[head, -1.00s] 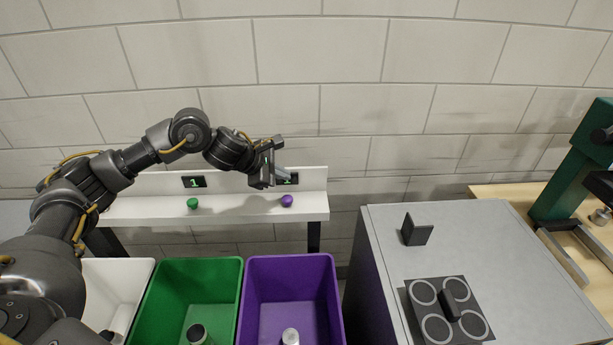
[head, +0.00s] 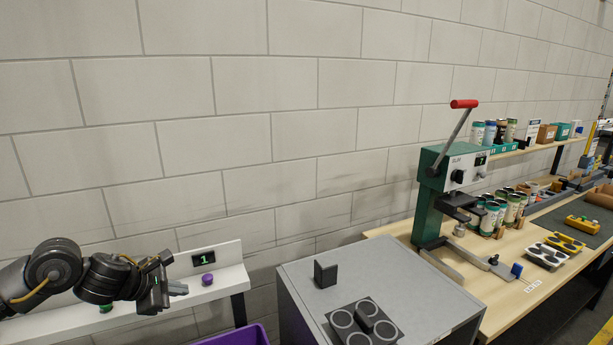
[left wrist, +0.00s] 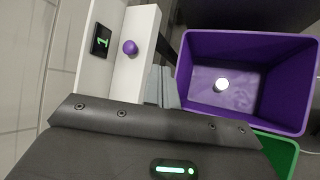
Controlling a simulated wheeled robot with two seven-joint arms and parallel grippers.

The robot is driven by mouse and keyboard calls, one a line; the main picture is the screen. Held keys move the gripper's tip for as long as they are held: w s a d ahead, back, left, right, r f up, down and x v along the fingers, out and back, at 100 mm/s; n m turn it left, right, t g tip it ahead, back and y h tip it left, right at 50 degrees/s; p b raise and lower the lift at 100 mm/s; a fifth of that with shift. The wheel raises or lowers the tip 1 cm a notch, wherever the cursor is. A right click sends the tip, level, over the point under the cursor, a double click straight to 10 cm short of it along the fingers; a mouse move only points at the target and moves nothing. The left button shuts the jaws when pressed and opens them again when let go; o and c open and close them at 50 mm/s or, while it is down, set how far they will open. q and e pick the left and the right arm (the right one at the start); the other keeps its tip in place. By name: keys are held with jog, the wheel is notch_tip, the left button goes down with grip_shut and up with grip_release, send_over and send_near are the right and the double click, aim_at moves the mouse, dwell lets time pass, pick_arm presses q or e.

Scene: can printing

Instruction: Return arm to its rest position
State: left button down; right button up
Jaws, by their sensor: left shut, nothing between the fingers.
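My left arm comes in from the left in the head view, stretched over the white shelf (head: 215,288). My left gripper (head: 177,288) is shut and empty, just left of the purple button (head: 207,279). In the left wrist view its closed grey fingers (left wrist: 163,86) lie between the shelf's edge and the purple bin (left wrist: 250,42). The purple button (left wrist: 130,47) stands on the shelf there, apart from the fingers. My right gripper is in neither view.
A small display reading 1 (head: 205,257) is behind the purple button. A grey cabinet (head: 400,270) stands right of the shelf. A green press with a red handle (head: 464,103) stands on the wooden bench (head: 500,265). The green bin (left wrist: 281,152) adjoins the purple bin.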

pick_arm(q)
jog(key=s+d+f+n+t+h, duration=0.1)
jog(key=s+d+f+n, duration=0.4)
jog(key=d+n, duration=0.35)
jog(key=s+d+f+n+t, duration=0.1)
jog(key=s+d+f+n, duration=0.4)
jog(key=d+n, duration=0.3)
jog(key=s+a+f+n+g+y, duration=0.2)
jog(key=s+a+f+n, duration=0.2)
jog(key=s+n, duration=0.65)
jog(key=s+a+f+n+g+y, duration=0.1)
jog(key=s+a+f+n+g, duration=0.3)
jog(key=s+n, duration=0.6)
jog(key=s+a+f+n+g+y, duration=0.1)
jog(key=s+a+f+n+y, duration=0.3)
jog(key=s+n, duration=0.65)
notch_tip(320, 180, down, 28)
jog(key=w+d+n+h+b, duration=0.1)
jog(key=d+h, duration=0.1)
jog(key=s+a+f+g+b, duration=0.1)
jog(key=s+a+f+g, duration=0.1)
jog(key=s+f, duration=1.4)
jog(key=shift+a+f, duration=0.4)
jog(key=shift+a, duration=0.3)
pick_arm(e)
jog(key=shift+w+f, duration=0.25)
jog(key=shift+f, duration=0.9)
